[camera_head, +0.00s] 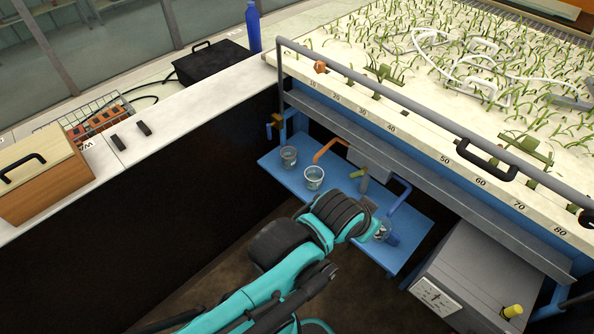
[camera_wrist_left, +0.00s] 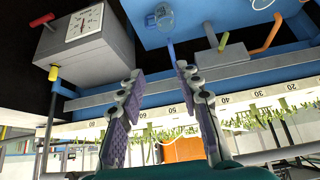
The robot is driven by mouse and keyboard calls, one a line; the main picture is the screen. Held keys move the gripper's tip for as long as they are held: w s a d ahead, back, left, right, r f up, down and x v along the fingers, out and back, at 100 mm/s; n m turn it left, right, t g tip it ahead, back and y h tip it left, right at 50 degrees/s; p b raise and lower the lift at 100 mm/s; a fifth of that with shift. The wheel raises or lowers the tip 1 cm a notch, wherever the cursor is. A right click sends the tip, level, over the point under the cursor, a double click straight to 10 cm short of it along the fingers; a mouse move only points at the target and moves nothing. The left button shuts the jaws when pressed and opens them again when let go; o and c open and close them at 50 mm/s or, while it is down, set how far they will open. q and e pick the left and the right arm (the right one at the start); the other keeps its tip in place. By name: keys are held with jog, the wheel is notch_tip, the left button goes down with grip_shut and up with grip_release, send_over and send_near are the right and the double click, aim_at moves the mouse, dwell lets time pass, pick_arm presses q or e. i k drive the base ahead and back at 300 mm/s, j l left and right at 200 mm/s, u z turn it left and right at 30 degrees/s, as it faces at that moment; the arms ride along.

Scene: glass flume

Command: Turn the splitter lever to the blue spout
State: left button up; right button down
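The splitter body (camera_head: 362,158) is a grey box under the flume edge. An orange spout (camera_head: 330,149) is on its left and a blue spout (camera_head: 399,193) on its right. The lever (camera_head: 363,184), with an olive-green grip, sticks out between the spouts. In the left wrist view, the lever (camera_wrist_left: 223,41) stands right of the blue spout (camera_wrist_left: 171,51), and the orange spout (camera_wrist_left: 267,36) is further right. My left gripper (camera_head: 377,217) is near the blue spout, apart from the lever. Its fingers (camera_wrist_left: 159,70) are spread with nothing gripped. My right gripper is not in view.
A blue shelf (camera_head: 272,161) lies below the spouts. Two clear cups (camera_head: 288,156) (camera_head: 314,178) stand at its left; another (camera_head: 390,239) is by my gripper, partly hidden. A grey box with a dial (camera_head: 470,272) stands to the right. The flume rail (camera_head: 400,104) overhangs.

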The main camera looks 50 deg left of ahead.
aim_at(355, 174)
jog(key=u, duration=1.1)
jog(key=k+j+z, duration=0.2)
jog(key=j, duration=0.2)
jog(key=k+j+z, duration=0.2)
jog(key=k+j, duration=0.1)
jog(key=j, duration=0.1)
